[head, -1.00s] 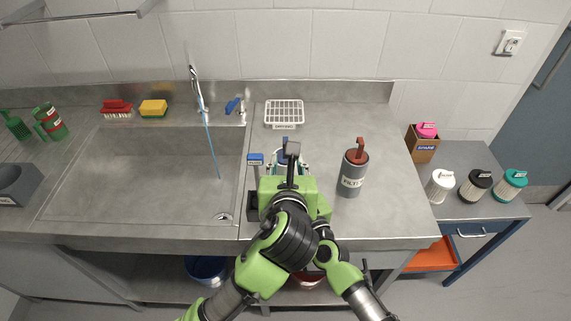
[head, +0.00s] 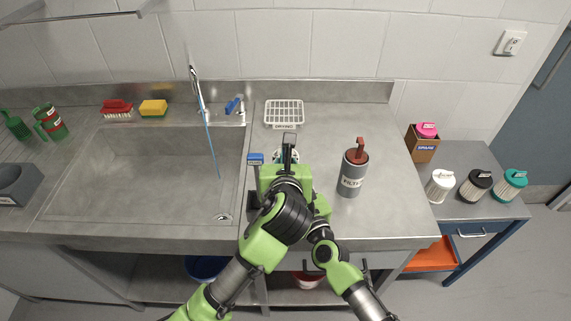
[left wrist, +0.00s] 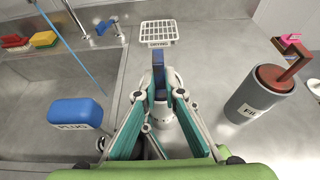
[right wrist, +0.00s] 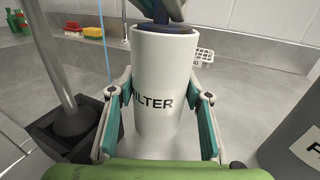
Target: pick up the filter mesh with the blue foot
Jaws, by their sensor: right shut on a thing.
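A white canister lettered FILTER (right wrist: 158,85) stands upright between the fingers of my right gripper (right wrist: 161,97), which is shut on it. A blue upright piece (left wrist: 158,72) rises above the canister in the left wrist view. My left gripper (left wrist: 162,97) reaches in over the canister, with its fingers on either side of that blue piece and apparently apart. I cannot make out a mesh; the canister's inside is hidden. In the head view my left arm covers most of the canister.
A grey filter canister (head: 351,180) with a red handle stands to the right. A blue PLUG block (left wrist: 75,112) is close on the left. A white drying rack (head: 284,113) lies behind. White, black and teal-capped filters (head: 477,187) stand on the side table.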

